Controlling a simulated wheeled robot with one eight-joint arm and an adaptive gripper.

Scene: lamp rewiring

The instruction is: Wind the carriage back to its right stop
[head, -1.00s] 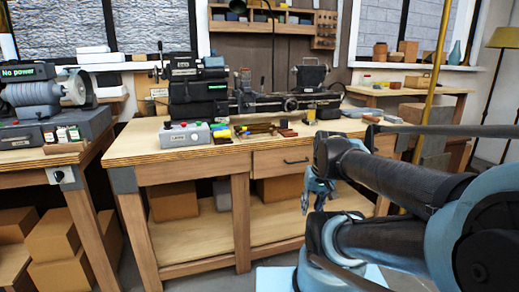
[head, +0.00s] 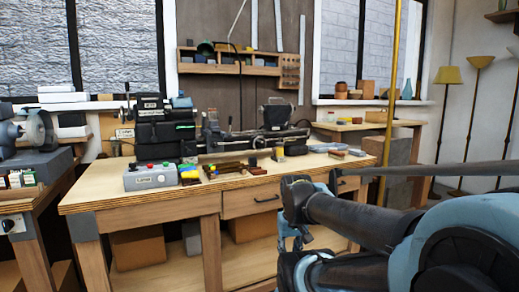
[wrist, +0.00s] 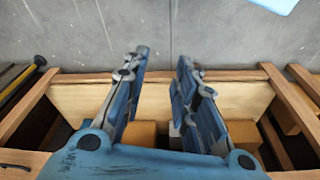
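The lathe (head: 163,132) stands along the back of the wooden workbench (head: 100,198) in the head view, with its dark headstock at the left. Its bed (head: 235,145) runs right to a dark upright part (head: 278,114). A small round handwheel (head: 258,142) shows on the front of the bed. The carriage and its stops are too small to tell apart clearly. My gripper (head: 291,236) hangs low in front of the bench, well below and away from the lathe. In the wrist view my gripper (wrist: 158,88) has its two blue fingers spread, with nothing between them.
A control box (head: 151,177) with coloured buttons sits at the bench's left front. Small coloured blocks and tools (head: 225,170) lie beside it. A brass pole (head: 390,100) stands at the right. Boxes (head: 137,248) sit on the lower shelf. Another machine bench is at the left.

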